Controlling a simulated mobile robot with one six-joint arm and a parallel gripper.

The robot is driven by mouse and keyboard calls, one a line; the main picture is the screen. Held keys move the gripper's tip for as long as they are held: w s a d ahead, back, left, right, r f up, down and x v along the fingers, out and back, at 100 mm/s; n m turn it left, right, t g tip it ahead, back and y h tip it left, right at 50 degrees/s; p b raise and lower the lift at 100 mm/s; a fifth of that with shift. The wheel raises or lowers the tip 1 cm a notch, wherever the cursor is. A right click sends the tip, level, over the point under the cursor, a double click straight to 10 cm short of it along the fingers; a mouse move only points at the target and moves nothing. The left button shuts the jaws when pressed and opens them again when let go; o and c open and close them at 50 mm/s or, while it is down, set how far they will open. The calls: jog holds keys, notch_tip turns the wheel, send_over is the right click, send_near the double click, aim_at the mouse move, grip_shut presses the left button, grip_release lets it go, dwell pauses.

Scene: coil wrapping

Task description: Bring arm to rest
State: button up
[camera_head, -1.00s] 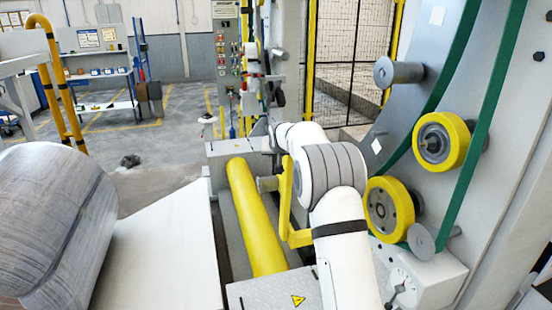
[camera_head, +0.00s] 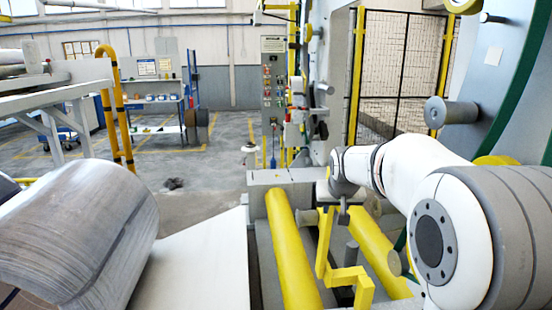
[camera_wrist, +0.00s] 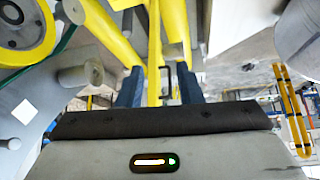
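My gripper (camera_wrist: 160,82) shows in the wrist view with its two blue fingers spread apart. A thin dark upright bar and yellow bars (camera_wrist: 155,45) show in line with the gap; I cannot tell how far beyond the fingers they are, and nothing is clearly held. In the head view my white arm reaches from the right foreground to the middle, its wrist above the roller bed. A yellow bent bracket (camera_head: 345,277) stands just below the wrist, beside the long yellow roller (camera_head: 292,250).
A large grey coil (camera_head: 80,230) lies at left beside a white sloping plate (camera_head: 205,265). A second yellow roller (camera_head: 375,255) lies under the arm. The wrapping ring with its green belt (camera_head: 500,125) stands at right. Open floor (camera_head: 205,180) lies behind, left of the control panel (camera_head: 274,90).

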jog(key=s+f+g, duration=0.2)
jog(key=s+f, duration=0.1)
jog(key=s, duration=1.3)
jog(key=s+f+g, duration=0.1)
jog(key=s+f, duration=0.3)
jog(key=s, duration=1.3)
jog(key=shift+s+a+n+g, duration=0.2)
jog(key=shift+a+n+g, duration=0.1)
jog(key=shift+a+g, duration=0.1)
